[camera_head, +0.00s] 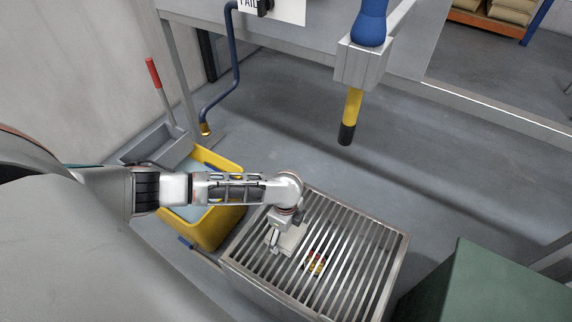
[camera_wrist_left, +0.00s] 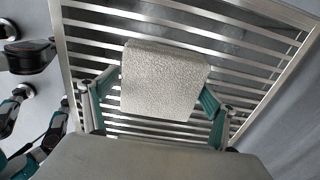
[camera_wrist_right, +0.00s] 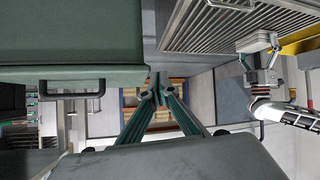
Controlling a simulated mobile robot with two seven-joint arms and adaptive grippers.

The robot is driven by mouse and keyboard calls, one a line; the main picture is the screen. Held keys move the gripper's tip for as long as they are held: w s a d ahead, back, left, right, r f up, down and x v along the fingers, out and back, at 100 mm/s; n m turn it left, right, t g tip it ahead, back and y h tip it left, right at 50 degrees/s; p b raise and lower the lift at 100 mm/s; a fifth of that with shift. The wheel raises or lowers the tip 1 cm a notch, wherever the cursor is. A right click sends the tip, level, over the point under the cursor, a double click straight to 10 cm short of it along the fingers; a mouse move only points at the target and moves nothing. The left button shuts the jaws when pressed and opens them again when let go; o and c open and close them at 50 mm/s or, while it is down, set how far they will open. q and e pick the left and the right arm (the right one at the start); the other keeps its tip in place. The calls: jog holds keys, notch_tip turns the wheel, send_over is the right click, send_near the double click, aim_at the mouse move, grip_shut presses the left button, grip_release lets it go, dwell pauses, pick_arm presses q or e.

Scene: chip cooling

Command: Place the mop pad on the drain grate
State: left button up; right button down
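The mop pad (camera_wrist_left: 163,82) is a pale, rough-textured block in the left wrist view. It is over the metal slats of the drain grate (camera_wrist_left: 250,50). In the head view the pad (camera_head: 291,240) is at the left part of the grate (camera_head: 397,245), partly hidden by my left gripper (camera_head: 275,241). The left gripper's teal fingers (camera_wrist_left: 162,92) are spread to the pad's width and appear to press on its two sides. I cannot tell whether the pad rests fully on the slats. My right gripper (camera_wrist_right: 158,92) is empty, its fingertips together, away from the grate.
A yellow bucket (camera_head: 225,228) stands left of the grate under my left arm. A small red-and-yellow item (camera_head: 315,263) shows among the slats. A green box (camera_head: 490,290) is at right. A blue hose (camera_head: 236,60) and a yellow-black nozzle (camera_head: 351,108) hang behind.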

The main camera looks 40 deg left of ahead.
jog(key=shift+s+f, duration=0.15)
jog(key=shift+s, duration=0.1)
